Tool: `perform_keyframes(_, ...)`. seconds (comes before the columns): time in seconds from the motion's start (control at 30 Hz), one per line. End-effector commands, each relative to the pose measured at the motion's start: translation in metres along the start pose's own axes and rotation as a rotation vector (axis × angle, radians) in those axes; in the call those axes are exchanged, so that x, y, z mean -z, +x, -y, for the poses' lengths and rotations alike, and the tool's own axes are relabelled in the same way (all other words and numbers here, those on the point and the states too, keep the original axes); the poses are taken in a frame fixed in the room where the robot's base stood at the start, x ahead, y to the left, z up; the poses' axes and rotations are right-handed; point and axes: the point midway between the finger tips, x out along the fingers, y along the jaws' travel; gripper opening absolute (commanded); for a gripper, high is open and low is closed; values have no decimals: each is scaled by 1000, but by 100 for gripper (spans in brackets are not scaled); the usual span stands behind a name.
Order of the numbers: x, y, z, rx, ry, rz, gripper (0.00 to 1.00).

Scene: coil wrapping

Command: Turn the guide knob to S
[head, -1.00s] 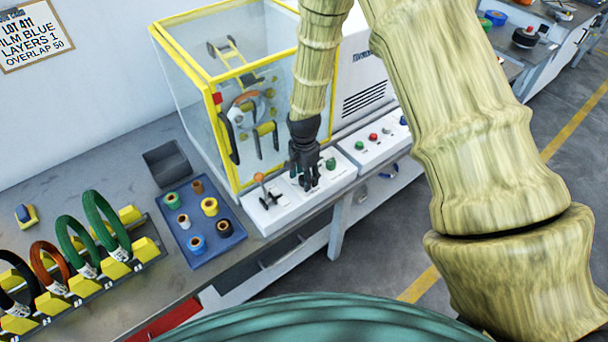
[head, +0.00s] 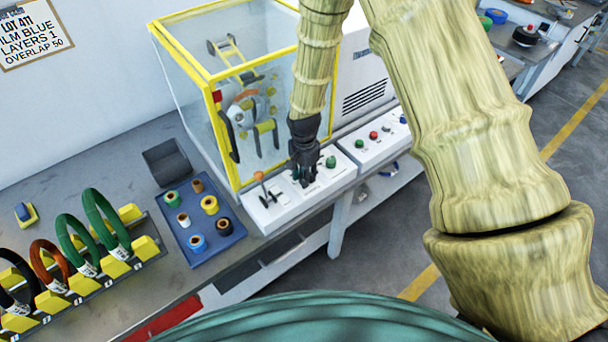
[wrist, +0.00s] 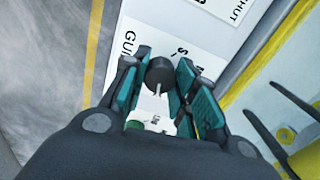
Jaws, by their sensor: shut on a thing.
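The guide knob (wrist: 159,70) is a small dark round knob with a pale line on its side, on a white panel. In the wrist view it sits between the fingers of my gripper (wrist: 157,76), which is shut on it. Printed letters beginning "GU" are to its left, and an "S" is printed just above and right of it. Other letters are partly covered by a finger. I cannot tell for certain which mark the knob points to. In the head view my gripper (head: 307,182) is down on the white control panel (head: 272,216) and hides the knob.
A lever with an orange knob (head: 259,176) and a green button (head: 331,162) flank my gripper. The yellow-framed clear guard (head: 190,85) stands close behind. A blue tray (head: 222,240) of tape rolls and a rack of coils (head: 104,220) are to the left.

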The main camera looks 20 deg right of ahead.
Motion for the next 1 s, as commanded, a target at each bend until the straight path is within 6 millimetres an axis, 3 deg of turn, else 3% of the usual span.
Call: perform_keyframes(1.0,0,0,0,2,-890,0,4)
